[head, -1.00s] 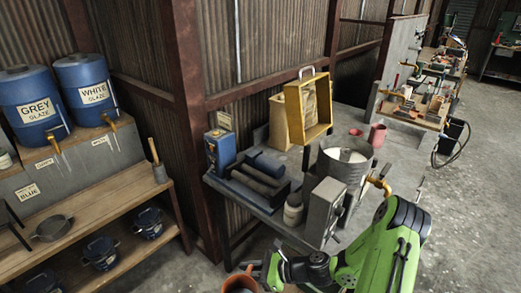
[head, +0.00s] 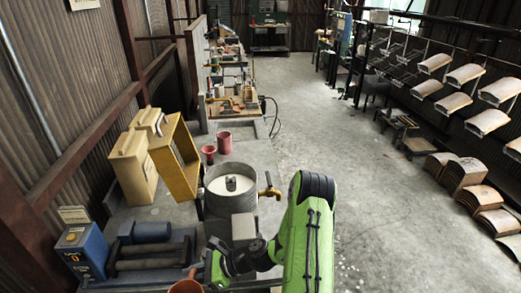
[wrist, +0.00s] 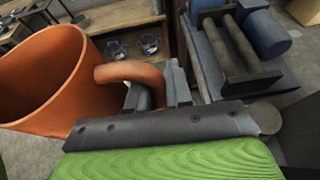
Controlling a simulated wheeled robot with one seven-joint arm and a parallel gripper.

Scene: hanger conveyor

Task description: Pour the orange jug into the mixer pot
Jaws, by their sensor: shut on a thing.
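The orange jug (wrist: 45,80) fills the left of the wrist view. Its handle (wrist: 130,73) is between the jaws of my gripper (wrist: 150,95), which is shut on it. The jug looks roughly upright, and its contents cannot be seen. In the head view only the top of the jug (head: 186,287) shows at the bottom edge, beside my gripper (head: 204,273). The mixer pot (head: 229,202) is a grey metal drum on the bench, open at the top, with whitish contents and a grey piece in its middle. The jug is nearer than the pot and left of it, apart from it.
A brass tap (head: 269,189) sticks out at the pot's right. A blue box with a display (head: 82,253) and dark rollers (head: 150,262) stand left. Behind are a yellow frame (head: 183,175) and red cups (head: 224,143).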

